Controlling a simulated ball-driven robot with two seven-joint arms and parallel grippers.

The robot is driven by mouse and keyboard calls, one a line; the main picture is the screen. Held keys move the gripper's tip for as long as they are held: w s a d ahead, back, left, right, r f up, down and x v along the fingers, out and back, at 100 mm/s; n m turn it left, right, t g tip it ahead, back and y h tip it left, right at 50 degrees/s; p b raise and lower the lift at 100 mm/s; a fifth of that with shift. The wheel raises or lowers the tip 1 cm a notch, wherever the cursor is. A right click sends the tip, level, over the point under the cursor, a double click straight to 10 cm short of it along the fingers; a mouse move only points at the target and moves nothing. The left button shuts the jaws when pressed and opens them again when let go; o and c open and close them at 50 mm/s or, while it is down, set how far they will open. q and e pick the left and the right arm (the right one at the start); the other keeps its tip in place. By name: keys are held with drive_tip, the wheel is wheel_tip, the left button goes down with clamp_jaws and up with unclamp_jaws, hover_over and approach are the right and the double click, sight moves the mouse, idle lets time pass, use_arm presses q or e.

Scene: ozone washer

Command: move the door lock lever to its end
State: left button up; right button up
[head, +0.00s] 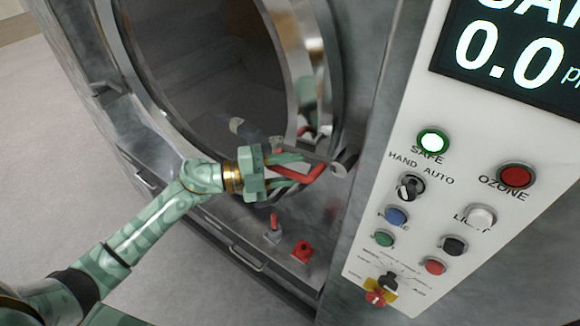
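The door lock lever (312,174) is a red bent bar at the lower right of the round door, beside a metal bracket. My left gripper (296,168) reaches in from the left, with its two green fingers spread apart. A red part of the lever shows between the fingers, with a gap visible, so the gripper looks open around it. Whether a finger touches the lever I cannot tell. The fingers hide part of the lever. My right gripper is not in view.
The round door (200,75) has a shiny metal rim. A white control panel (455,205) with a lit green SAFE lamp (433,141) and several buttons stands at right. Below the lever are a small red-tipped valve (274,228) and a red fitting (302,251). Floor at left is clear.

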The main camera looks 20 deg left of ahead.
use_arm(q)
clamp_jaws()
drive_tip(key=shift+f, duration=0.1)
drive_tip(key=s+d+f+n+t+y+b, duration=0.1)
drive_tip(key=d+f+n+t+b, duration=0.2)
drive_tip(key=n+t+b, duration=0.3)
drive_tip(key=s+d+f+n+t+y+b, duration=0.1)
drive_tip(key=d+f+n+t+b, duration=0.3)
drive_tip(key=n, duration=1.1)
drive_tip(key=shift+s+d+n+t+b, duration=0.4)
drive_tip(key=shift+s+d+t+b, duration=0.35)
drive_tip(key=shift+t+b, duration=1.3)
drive_tip(key=shift+w+d+t+y+p, duration=0.1)
drive_tip(key=shift+w+t+y+p, duration=0.05)
drive_tip(key=shift+t+y+p, duration=0.35)
